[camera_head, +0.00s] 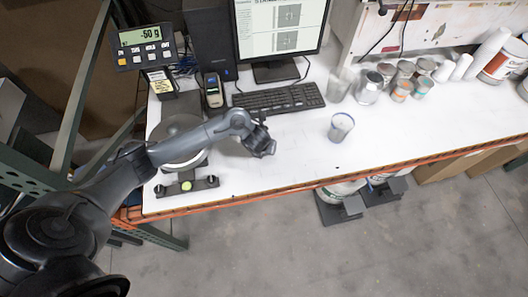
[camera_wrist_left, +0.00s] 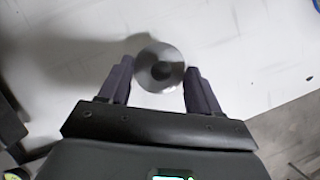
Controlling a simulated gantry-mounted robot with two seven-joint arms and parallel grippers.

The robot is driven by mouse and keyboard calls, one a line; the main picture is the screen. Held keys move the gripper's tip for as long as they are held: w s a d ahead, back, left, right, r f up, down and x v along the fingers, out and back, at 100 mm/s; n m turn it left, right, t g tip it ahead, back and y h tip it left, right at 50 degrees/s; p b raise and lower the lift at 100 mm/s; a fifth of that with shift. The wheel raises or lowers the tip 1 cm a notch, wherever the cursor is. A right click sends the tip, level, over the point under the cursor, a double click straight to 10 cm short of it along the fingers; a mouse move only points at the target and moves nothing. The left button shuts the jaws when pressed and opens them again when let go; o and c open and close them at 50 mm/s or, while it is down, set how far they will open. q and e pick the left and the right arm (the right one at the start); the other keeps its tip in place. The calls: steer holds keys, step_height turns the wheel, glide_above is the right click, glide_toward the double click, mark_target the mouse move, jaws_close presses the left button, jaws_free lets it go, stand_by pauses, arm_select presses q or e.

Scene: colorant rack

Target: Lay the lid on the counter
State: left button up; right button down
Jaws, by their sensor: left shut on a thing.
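My left gripper (camera_head: 264,148) reaches in from the left over the white counter (camera_head: 285,172), near its front part. In the left wrist view the fingers (camera_wrist_left: 160,72) are on either side of a round grey lid (camera_wrist_left: 160,52) with a dark centre, and hold it. White counter surface (camera_wrist_left: 235,55) shows behind the lid. In the head view the lid is mostly hidden by the gripper, and I cannot tell its height above the counter. My right gripper is not in view.
A keyboard (camera_head: 280,98) lies behind. Several cans (camera_head: 368,87) stand at the back right. The counter's front edge (camera_head: 290,190) is near.

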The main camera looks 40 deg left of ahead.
arm_select(q)
steer(key=shift+f, duration=1.5)
steer(key=shift+b, duration=0.3)
steer(key=shift+f, duration=0.2)
steer(key=o, duration=1.1)
steer(key=shift+c, duration=0.2)
steer(key=shift+r, duration=0.15)
